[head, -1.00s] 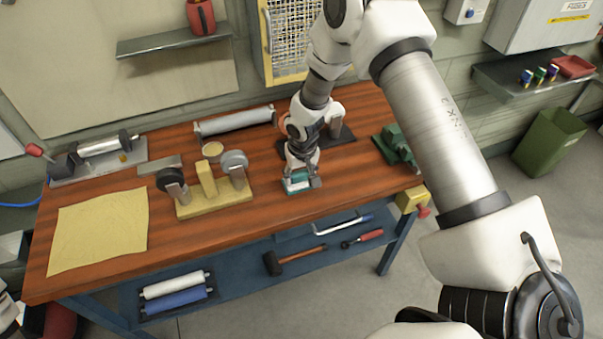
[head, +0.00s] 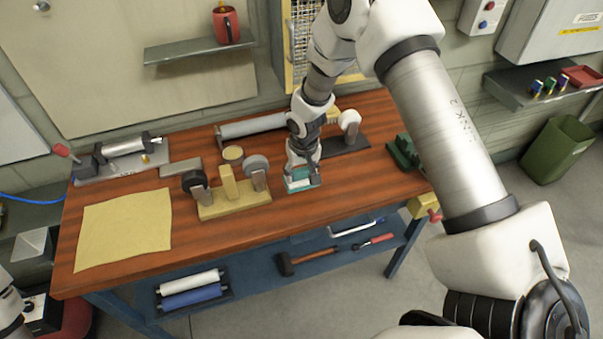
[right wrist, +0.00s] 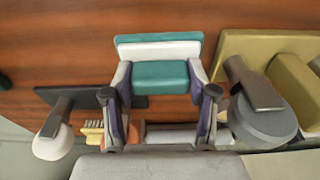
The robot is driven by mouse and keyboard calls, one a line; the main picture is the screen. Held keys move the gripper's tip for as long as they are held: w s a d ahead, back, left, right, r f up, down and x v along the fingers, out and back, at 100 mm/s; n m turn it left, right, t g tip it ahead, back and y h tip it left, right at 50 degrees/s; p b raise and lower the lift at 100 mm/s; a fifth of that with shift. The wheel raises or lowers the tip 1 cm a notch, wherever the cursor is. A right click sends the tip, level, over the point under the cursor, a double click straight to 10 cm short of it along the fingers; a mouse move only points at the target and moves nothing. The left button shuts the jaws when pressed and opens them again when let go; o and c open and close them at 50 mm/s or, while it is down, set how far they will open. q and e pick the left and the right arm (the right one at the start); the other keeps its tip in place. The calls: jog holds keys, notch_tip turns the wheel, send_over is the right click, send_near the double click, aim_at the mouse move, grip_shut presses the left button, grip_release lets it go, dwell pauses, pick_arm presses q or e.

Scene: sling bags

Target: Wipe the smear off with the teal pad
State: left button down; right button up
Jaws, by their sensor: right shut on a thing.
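The teal pad (head: 300,184) is a small block with a teal body and a white band. My right gripper (head: 303,176) is shut on it and holds it low at the wooden bench top (head: 330,205), right of the yellow block stand. I cannot tell whether the pad touches the wood. In the right wrist view the pad (right wrist: 160,75) sits between the two fingers of the gripper (right wrist: 162,90). I see no smear; it may be under the pad or arm. My left gripper is not in view.
The yellow stand (head: 240,207) with dark and grey round heads is close left of the pad. A yellow cloth (head: 125,230) lies at left. A dark plate (head: 345,142) with a white knob stands behind, and a green vise (head: 404,152) at right. Bare wood lies in front.

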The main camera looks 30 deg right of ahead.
jog(key=shift+w+a+r+p, duration=0.1)
jog(key=shift+a+r+p, duration=0.1)
jog(key=shift+r+p, duration=0.6)
jog(key=shift+r, duration=0.75)
jog(key=shift+d, duration=0.1)
